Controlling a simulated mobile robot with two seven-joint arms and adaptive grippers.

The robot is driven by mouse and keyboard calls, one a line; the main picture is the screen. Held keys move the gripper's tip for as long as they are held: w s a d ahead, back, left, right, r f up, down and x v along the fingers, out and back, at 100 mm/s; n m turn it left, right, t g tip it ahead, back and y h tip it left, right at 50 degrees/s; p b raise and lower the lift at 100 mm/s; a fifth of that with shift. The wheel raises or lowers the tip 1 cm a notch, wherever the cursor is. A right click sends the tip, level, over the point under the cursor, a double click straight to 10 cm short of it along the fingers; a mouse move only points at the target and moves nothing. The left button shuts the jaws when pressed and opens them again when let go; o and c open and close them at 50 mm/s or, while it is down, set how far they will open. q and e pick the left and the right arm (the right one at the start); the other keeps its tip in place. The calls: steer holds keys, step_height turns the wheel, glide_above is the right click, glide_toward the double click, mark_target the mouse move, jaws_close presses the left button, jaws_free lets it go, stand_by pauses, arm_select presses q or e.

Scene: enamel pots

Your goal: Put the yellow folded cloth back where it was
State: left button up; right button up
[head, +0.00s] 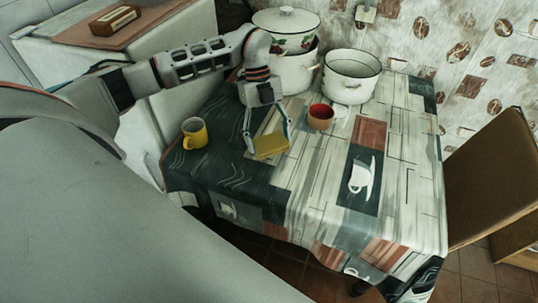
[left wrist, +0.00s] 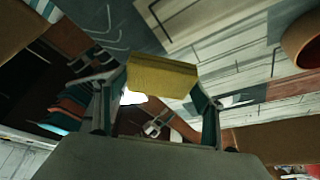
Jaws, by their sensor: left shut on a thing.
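The yellow folded cloth (head: 271,145) is a small flat block over the dark left part of the patterned tablecloth. My left gripper (head: 268,142) reaches down from above and is shut on it, one finger at each end. In the left wrist view the cloth (left wrist: 162,78) spans the gap between the fingertips of the left gripper (left wrist: 161,88). I cannot tell whether the cloth touches the table or hangs just above it. My right gripper is not in view.
A chair (head: 490,175) is at right. The table front is clear.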

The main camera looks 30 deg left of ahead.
mark_target(271, 166)
arm_select(q)
steer(key=shift+f, duration=3.7)
steer(key=shift+f, duration=0.15)
steer(key=o, duration=1.1)
steer(key=shift+o, duration=0.2)
steer(key=v, duration=1.2)
steer(key=shift+w, duration=0.1)
